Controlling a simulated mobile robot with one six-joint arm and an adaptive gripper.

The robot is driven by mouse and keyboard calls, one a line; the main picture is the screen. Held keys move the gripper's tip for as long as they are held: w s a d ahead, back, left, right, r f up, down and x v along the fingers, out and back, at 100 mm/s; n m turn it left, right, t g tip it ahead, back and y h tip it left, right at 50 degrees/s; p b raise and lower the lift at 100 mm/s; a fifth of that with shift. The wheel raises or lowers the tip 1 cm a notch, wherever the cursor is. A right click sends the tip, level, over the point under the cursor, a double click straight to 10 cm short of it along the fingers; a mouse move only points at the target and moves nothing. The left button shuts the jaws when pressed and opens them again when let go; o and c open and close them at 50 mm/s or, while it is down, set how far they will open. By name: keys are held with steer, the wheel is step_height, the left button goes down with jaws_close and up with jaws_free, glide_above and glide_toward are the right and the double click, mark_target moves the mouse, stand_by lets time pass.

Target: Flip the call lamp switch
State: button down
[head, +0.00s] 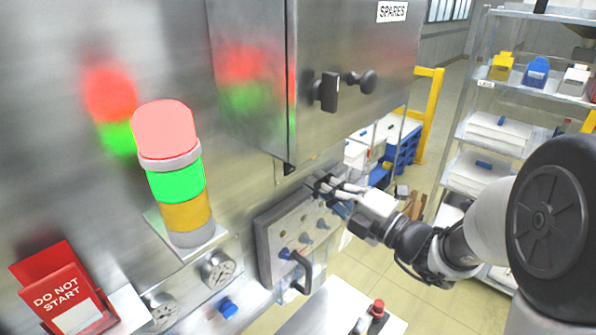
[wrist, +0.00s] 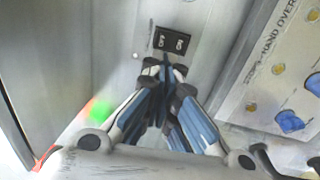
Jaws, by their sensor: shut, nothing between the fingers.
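A small black rocker switch (wrist: 174,41) with white markings sits on a grey metal plate in the upper middle of the wrist view. Its lettering is too small to read surely. My gripper (wrist: 164,70) is shut and empty, with its fingertips just below the switch in the picture. I cannot tell whether they touch it. In the head view my gripper (head: 322,186) reaches to the metal wall under the SPARES cabinet, and I cannot make out the switch there. A stack lamp (head: 176,170) with red, green and yellow sections stands at left on a bracket; red and green look bright.
A panel (head: 288,232) with knobs and a dark handle is below my gripper; a panel (wrist: 285,75) marked HAND OVER is at right in the wrist view. The SPARES cabinet (head: 330,40) overhangs. A red DO NOT START holder (head: 62,290) is lower left.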

steer(key=x, duration=0.6)
steer(key=shift+a, duration=0.1)
steer(key=shift+w+r, duration=0.1)
steer(key=shift+r, duration=0.1)
steer(key=shift+w+a+g+h+p, duration=0.15)
steer(key=shift+a+g+h+p, duration=0.15)
steer(key=shift+p, duration=0.95)
steer(key=shift+d, duration=0.1)
